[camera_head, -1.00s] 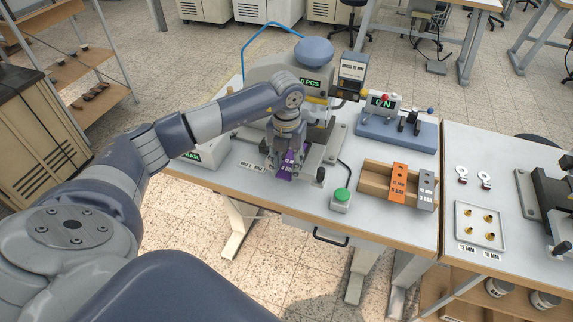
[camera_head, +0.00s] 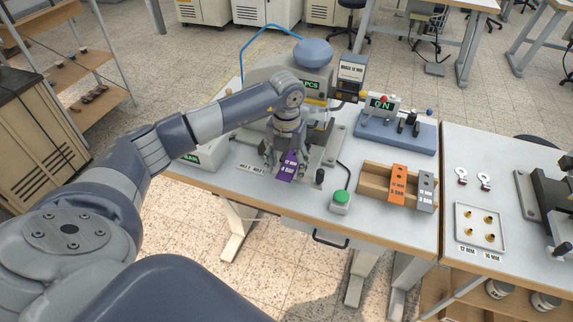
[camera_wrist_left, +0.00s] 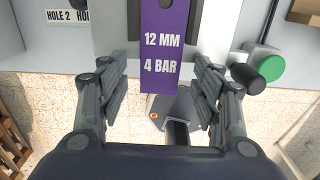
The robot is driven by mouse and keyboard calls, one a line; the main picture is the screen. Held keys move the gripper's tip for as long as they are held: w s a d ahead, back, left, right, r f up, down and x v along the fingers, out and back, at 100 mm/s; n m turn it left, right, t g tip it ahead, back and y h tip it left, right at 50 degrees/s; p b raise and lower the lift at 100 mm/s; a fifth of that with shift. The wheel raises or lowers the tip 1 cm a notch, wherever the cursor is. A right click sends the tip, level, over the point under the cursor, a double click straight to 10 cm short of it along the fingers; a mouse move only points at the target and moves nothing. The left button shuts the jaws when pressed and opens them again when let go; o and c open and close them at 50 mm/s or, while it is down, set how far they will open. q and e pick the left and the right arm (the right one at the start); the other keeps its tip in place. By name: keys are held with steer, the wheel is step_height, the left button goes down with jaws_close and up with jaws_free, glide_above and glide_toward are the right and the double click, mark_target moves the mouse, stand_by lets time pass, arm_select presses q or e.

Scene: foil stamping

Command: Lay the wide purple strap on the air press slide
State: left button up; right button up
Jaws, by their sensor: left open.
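The wide purple strap (camera_head: 288,165), printed "12 MM 4 BAR", lies on the slide of the air press (camera_head: 310,90), its front end toward the table's front edge. It also shows in the left wrist view (camera_wrist_left: 163,45), between and beyond my fingers. My left gripper (camera_head: 284,150) is above the strap near the press. In the left wrist view its fingers (camera_wrist_left: 163,85) are spread wide on both sides of the strap, with clear gaps. The slide is partly hidden under the strap and the gripper. My right gripper does not show.
A green button box (camera_head: 340,200) stands right of the press. A wooden holder (camera_head: 372,184) carries an orange strap (camera_head: 398,182) and a grey strap (camera_head: 426,190). A "HOLE" label plate (camera_head: 250,169) lies left of the strap.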

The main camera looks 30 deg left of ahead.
arm_select(q)
step_height(320, 180, up, 12)
stand_by(0.5)
stand_by(0.3)
